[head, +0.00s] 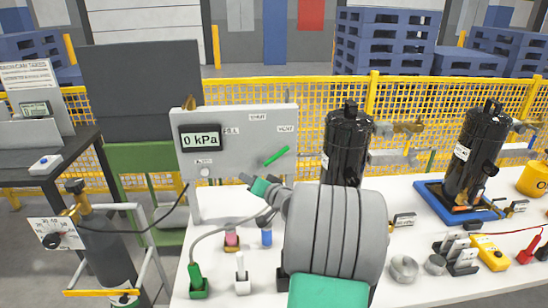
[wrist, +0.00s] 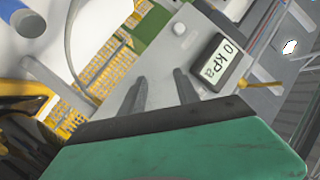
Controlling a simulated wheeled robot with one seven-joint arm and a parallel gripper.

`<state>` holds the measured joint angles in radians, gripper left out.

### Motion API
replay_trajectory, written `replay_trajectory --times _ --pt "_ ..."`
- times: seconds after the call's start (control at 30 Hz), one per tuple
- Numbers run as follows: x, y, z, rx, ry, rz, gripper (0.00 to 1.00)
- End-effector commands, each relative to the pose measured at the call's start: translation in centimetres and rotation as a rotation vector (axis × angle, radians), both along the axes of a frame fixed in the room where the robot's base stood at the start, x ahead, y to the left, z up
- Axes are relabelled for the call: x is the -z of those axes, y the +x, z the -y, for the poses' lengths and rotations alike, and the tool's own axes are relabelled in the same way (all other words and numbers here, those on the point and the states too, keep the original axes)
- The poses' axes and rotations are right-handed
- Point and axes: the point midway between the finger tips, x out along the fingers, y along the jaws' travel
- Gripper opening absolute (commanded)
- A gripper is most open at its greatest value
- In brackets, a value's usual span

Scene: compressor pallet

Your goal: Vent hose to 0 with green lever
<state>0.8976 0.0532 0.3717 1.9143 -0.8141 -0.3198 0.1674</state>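The green lever (head: 276,156) is on the grey panel (head: 230,118) and slants up to the right, toward the VENT label. The panel's display (head: 201,138) reads 0 kPa, and the display also shows in the wrist view (wrist: 218,62). A grey hose (head: 222,228) curves above the white table to a green plug (head: 196,277). My gripper (head: 246,179) is in front of the panel, below and left of the lever. In the wrist view my gripper (wrist: 160,83) has its two dark fingers apart, with nothing visible between them. The lever cannot be made out there.
The white table (head: 225,290) carries a black compressor (head: 346,145) right of the panel and another (head: 474,150) in a blue tray (head: 432,188). A dark cylinder with a gauge (head: 103,255) stands on a cart at left. My arm hides the table's middle.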

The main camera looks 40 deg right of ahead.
Motion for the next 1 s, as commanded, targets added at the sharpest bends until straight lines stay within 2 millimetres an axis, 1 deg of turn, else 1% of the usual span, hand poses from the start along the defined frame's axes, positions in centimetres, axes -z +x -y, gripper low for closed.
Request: replay_trajectory --times 0.03,0.1,0.13,0.2,0.27,0.5,0.6,0.73,0.93,0.97,1.0 --pt "-0.4 -1.3 4.5 0.086 0.044 0.091 0.38" --pt "-1.3 -2.7 8.0 0.157 0.081 0.187 0.38" --pt "-1.6 -3.1 9.0 0.177 0.09 0.215 0.38" --pt "-2.0 -3.4 10.2 0.201 0.101 0.25 0.38" --pt "-2.2 -2.9 10.5 0.203 0.102 0.259 0.38" --pt "-2.3 1.4 11.6 0.2 0.1 0.255 0.38" --pt "-2.3 2.9 12.1 0.201 0.099 0.255 0.38" --pt "-2.2 3.8 12.4 0.201 0.1 0.255 0.38" --pt "-2.1 3.8 12.4 0.203 0.1 0.254 0.38" --pt "-2.1 3.8 12.4 0.203 0.1 0.254 0.37" --pt "-2.1 3.8 12.4 0.203 0.099 0.254 0.34"
